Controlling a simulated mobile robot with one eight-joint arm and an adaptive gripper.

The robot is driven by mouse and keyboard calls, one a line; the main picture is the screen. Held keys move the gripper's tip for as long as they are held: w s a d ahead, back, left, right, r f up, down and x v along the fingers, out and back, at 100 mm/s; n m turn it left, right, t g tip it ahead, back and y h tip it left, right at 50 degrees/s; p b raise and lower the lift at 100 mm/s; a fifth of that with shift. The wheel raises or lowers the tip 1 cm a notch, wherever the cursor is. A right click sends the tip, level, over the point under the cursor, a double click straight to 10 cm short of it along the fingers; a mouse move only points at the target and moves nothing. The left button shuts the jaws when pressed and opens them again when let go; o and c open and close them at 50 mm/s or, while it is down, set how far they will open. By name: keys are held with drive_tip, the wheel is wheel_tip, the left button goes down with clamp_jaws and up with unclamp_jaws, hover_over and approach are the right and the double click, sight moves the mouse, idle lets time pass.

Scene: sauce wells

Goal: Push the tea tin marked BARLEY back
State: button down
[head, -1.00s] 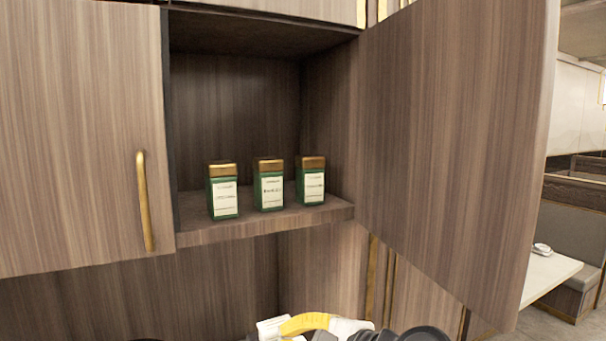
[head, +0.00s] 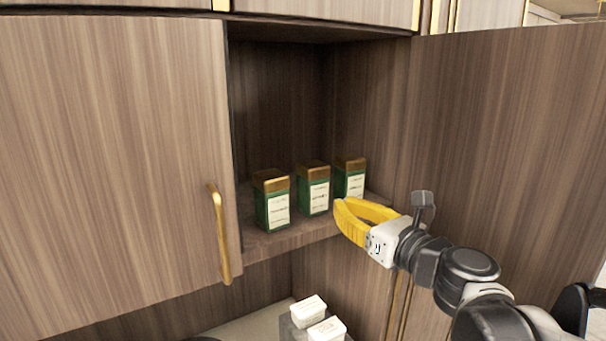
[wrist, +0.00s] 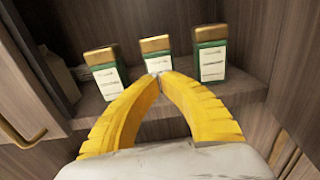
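Three green tea tins with gold lids stand upright in a row on the shelf of the open cupboard: a left tin (head: 272,202), a middle tin (head: 313,189) and a right tin (head: 349,179). The wrist view also shows the left tin (wrist: 103,72), middle tin (wrist: 156,52) and right tin (wrist: 210,54). Their white labels are too small and blurred for me to tell which reads BARLEY. My gripper (head: 341,208) has yellow fingers and is in front of the shelf, near the right tin. Its fingertips (wrist: 159,77) meet, empty, and cover the middle tin's lower part in the wrist view.
The shelf (head: 290,240) has room behind the tins. A closed door with a brass handle (head: 220,235) is at left. The open door (head: 510,150) stands right, behind my arm. Below are white-topped containers (head: 308,310) on a counter.

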sight(320, 192)
drive_tip(key=shift+b+x, duration=2)
drive_tip(key=shift+x, duration=9.3)
drive_tip(key=v, duration=1.2)
drive_tip(key=shift+s, duration=0.15)
